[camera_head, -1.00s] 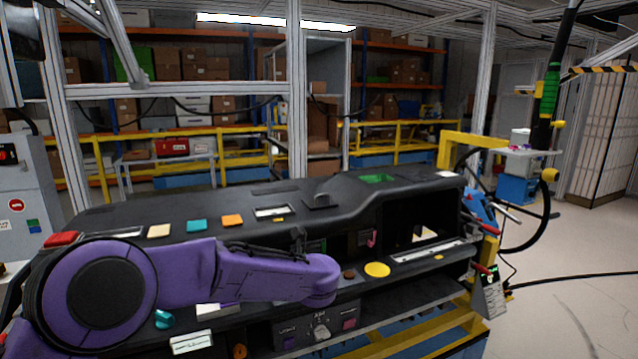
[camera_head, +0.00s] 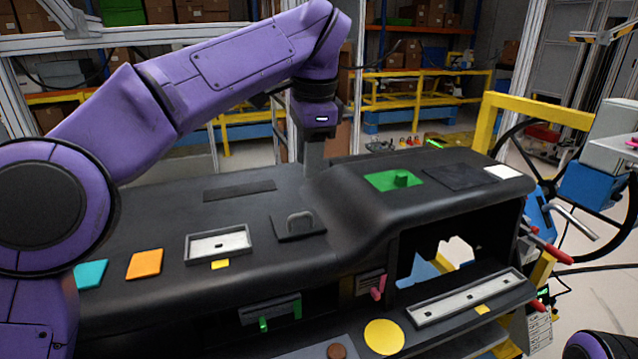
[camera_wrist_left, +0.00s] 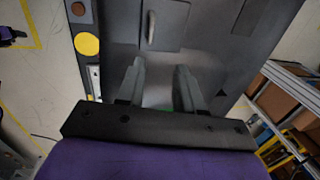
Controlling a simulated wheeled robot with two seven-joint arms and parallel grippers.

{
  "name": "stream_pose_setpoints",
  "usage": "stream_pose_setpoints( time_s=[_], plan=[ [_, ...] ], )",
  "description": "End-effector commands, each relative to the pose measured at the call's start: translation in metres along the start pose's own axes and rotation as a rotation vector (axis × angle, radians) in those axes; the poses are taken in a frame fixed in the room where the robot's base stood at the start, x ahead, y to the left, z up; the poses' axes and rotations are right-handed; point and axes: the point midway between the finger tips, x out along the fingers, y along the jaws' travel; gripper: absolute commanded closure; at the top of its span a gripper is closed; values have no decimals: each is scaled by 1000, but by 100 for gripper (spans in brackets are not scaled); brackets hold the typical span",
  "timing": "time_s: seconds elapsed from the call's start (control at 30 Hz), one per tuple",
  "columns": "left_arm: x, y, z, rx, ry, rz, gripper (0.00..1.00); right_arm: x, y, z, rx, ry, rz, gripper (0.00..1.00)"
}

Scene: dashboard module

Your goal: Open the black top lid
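The black top lid (camera_head: 290,233) is a small square panel with a grey loop handle (camera_head: 300,220), lying flat on the dashboard's top. It shows in the wrist view too, as a square panel (camera_wrist_left: 172,30) with its handle (camera_wrist_left: 151,28) beyond my fingertips. My left gripper (camera_head: 313,158) is above the dashboard's far side, behind the lid in the picture and apart from the handle. Its two fingers stand apart with nothing between them in the wrist view (camera_wrist_left: 160,75). My right gripper is not in view.
The black dashboard (camera_head: 150,215) carries orange (camera_head: 144,264) and teal (camera_head: 90,274) squares, a white-framed slot (camera_head: 218,243) and a green recessed panel (camera_head: 393,180). A yellow frame (camera_head: 545,107) stands at the right. The air above the lid is clear.

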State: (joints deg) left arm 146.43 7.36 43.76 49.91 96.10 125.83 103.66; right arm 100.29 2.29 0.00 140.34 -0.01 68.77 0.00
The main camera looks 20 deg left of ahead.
Motion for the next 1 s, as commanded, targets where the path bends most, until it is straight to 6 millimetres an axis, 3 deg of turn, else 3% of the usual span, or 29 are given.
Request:
stream_pose_setpoints(
  time_s=[0.07,0.17,0.33,0.6,0.9,0.93,1.0],
  plan=[
    [-4,6,4,-15,15,6,64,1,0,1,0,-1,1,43],
    [5,14,7,-15,22,2,64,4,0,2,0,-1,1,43],
    [41,19,6,-7,27,-3,64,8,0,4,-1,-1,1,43],
    [97,2,-6,-9,12,11,64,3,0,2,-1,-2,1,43],
    [106,-1,-7,-11,11,12,64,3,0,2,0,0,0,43],
    [106,-1,-7,-10,11,12,67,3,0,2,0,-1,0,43],
    [106,-1,-8,-9,11,12,90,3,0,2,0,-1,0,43]
  ],
)
